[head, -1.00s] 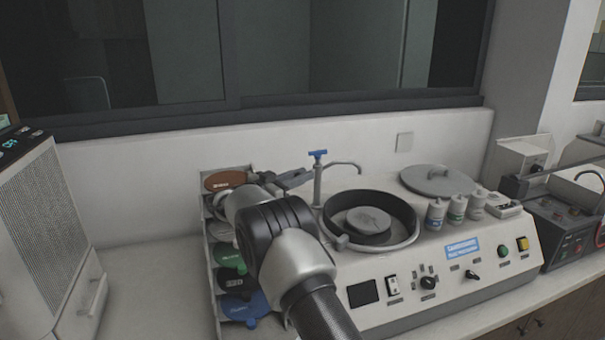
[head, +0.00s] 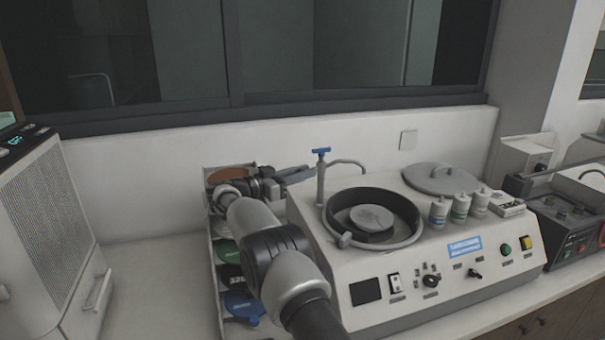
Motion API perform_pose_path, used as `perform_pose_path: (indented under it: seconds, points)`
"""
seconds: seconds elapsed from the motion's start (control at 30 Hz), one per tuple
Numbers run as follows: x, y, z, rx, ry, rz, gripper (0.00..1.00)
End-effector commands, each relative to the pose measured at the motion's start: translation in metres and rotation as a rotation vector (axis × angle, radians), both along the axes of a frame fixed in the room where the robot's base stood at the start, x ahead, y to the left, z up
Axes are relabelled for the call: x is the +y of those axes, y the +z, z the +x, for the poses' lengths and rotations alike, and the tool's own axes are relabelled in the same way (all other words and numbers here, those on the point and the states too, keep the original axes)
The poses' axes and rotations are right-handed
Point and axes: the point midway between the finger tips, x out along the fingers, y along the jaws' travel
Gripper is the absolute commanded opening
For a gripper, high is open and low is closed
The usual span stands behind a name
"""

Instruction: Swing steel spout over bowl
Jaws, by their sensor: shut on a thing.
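The steel spout (head: 347,162) is a thin curved pipe on an upright post with a blue handle on top. It stands behind and left of the round bowl (head: 333,222), which has a dark inner wall and a grey disc inside. The spout arches to the right, its tip near the bowl's back rim. My gripper (head: 307,173) reaches in from the left at the post, shut on the spout's upright part. The exact contact at the fingertips is small and hard to make out.
A grey lid (head: 438,179) and several small bottles (head: 460,208) sit right of the bowl on the machine's top. A rack of coloured discs (head: 228,252) stands on the left, partly behind my arm. A window frame and wall lie behind.

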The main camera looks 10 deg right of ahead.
Motion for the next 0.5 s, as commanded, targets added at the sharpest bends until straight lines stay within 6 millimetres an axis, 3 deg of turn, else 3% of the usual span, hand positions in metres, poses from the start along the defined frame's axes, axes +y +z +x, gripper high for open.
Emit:
perform_pose_path:
  seconds: [0.07,0.1,0.17,0.5]
  points:
    - [-0.0028,0.0031,0.0002,-0.004,-0.004,-0.003,0.00]
    - [-0.0029,0.0032,0.0003,-0.005,-0.004,-0.004,0.25]
    - [-0.0028,0.0029,0.0002,-0.004,-0.003,-0.003,0.33]
    - [0.0022,0.0010,-0.0012,-0.002,0.000,-0.001,0.33]
